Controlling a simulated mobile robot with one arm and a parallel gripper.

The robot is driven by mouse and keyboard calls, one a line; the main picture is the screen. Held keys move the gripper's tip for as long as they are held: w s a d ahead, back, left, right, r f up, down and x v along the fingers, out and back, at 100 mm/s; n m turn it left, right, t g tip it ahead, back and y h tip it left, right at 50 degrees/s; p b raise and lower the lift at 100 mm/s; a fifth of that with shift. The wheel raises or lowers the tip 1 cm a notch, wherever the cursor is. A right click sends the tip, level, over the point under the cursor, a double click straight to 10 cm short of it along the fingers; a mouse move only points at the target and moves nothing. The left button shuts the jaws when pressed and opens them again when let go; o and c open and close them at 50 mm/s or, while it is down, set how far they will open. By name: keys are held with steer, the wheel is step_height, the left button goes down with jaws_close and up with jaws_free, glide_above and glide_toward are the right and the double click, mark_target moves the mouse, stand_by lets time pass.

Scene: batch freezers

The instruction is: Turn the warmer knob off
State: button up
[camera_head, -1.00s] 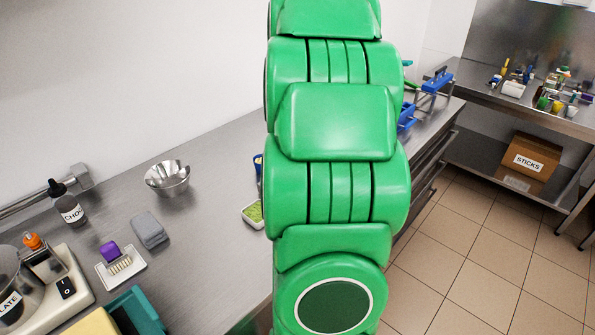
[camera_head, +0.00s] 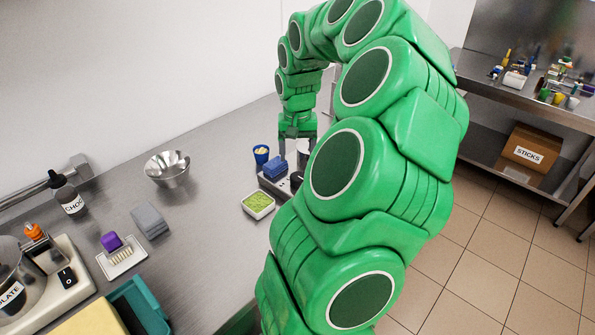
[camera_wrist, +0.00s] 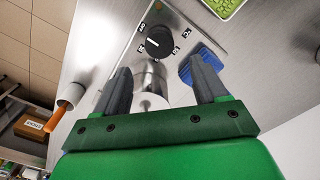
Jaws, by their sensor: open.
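The warmer knob (camera_wrist: 159,41) is a round black dial with a light pointer line in the wrist view. It sits on a metal panel with small black labels around it. My gripper (camera_wrist: 158,80) is open, its two grey fingers spread apart, with the knob beyond the fingertips and between their lines. A shiny metal cylinder (camera_wrist: 150,82) lies between the fingers in the picture; I cannot tell its depth. In the head view my gripper (camera_head: 297,152) points down over the warmer (camera_head: 272,184), and the knob is not clear there.
A blue block (camera_wrist: 205,62) is close to the right finger in the wrist view. A white dish of green bits (camera_head: 258,204) and a blue cup (camera_head: 261,154) stand near the warmer. A metal bowl (camera_head: 168,170) is farther left, with bare counter between.

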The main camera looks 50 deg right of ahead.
mark_target(297, 175)
steer(key=shift+f, duration=3.5)
steer(key=c, duration=1.1)
steer(key=shift+o, duration=0.2)
steer(key=shift+n, duration=0.6)
